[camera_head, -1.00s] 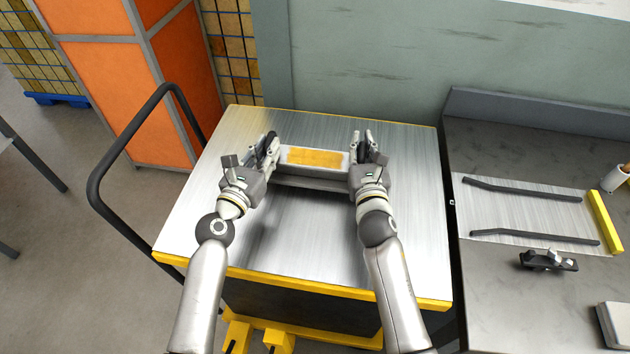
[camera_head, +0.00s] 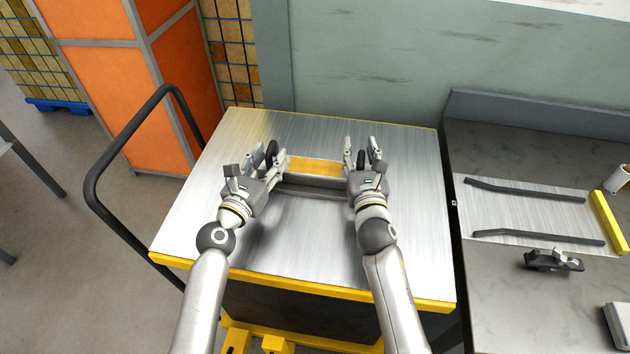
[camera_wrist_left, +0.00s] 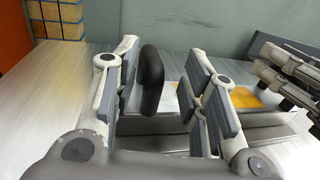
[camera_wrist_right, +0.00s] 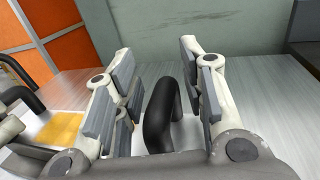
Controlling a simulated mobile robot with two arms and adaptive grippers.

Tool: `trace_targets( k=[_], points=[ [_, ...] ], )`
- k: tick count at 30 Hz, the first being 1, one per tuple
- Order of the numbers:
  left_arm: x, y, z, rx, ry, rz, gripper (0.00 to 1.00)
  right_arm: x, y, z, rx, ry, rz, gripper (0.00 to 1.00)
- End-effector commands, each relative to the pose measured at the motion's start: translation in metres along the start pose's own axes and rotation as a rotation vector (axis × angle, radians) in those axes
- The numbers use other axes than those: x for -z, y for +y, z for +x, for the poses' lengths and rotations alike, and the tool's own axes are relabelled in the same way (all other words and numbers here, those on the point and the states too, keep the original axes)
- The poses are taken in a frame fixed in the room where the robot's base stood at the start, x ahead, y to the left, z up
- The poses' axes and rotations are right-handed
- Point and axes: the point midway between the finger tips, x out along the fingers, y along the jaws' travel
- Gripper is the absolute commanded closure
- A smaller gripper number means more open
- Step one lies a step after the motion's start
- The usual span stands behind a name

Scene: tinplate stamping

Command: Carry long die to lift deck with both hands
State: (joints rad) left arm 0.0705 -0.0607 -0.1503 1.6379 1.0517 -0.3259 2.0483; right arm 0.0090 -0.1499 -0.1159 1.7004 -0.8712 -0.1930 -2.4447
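The long die (camera_head: 316,168), a grey bar with a yellow top panel, lies crosswise on the lift deck (camera_head: 305,240), a brushed metal top with yellow edging. My left gripper (camera_head: 268,160) is at the die's left end. In the left wrist view, its open fingers stand on either side of a black handle (camera_wrist_left: 151,78), with gaps showing. My right gripper (camera_head: 361,157) is at the right end. In the right wrist view, its open fingers stand around the other black handle (camera_wrist_right: 162,112). The grippers partly hide the die's ends in the head view.
A grey bench (camera_head: 500,290) stands close to the deck's right, with a metal plate (camera_head: 525,215), dark strips and a black clamp-like part (camera_head: 553,261). A black push rail (camera_head: 112,160) rises at the deck's left. Orange cabinets and a wall stand behind. The deck's front is clear.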

Motion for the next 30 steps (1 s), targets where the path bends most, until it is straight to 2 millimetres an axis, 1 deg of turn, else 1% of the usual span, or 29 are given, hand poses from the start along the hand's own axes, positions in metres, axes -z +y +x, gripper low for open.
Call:
trace_targets(
  k=[8, 11, 13, 17, 24, 30],
  points=[
    [-0.002, 0.002, -0.001, -0.005, -0.004, -0.002, 0.59, 0.003, -0.002, 0.000, 0.004, 0.006, -0.004, 0.61],
    [-0.001, 0.003, -0.006, -0.006, -0.004, -0.002, 0.59, 0.003, -0.003, 0.000, 0.005, 0.007, -0.005, 0.61],
    [-0.001, 0.003, -0.013, -0.006, -0.003, -0.003, 0.59, 0.004, -0.003, 0.000, 0.005, 0.008, -0.005, 0.61],
    [0.000, 0.002, -0.034, -0.006, -0.001, -0.002, 0.59, 0.004, -0.003, -0.001, 0.006, 0.008, -0.005, 0.61],
    [0.000, 0.001, -0.080, -0.004, -0.001, -0.001, 0.59, 0.004, -0.003, -0.001, 0.006, 0.009, -0.006, 0.61],
    [0.000, 0.001, -0.108, -0.004, -0.001, 0.000, 0.59, 0.004, -0.003, -0.001, 0.006, 0.009, -0.005, 0.61]
  ],
)
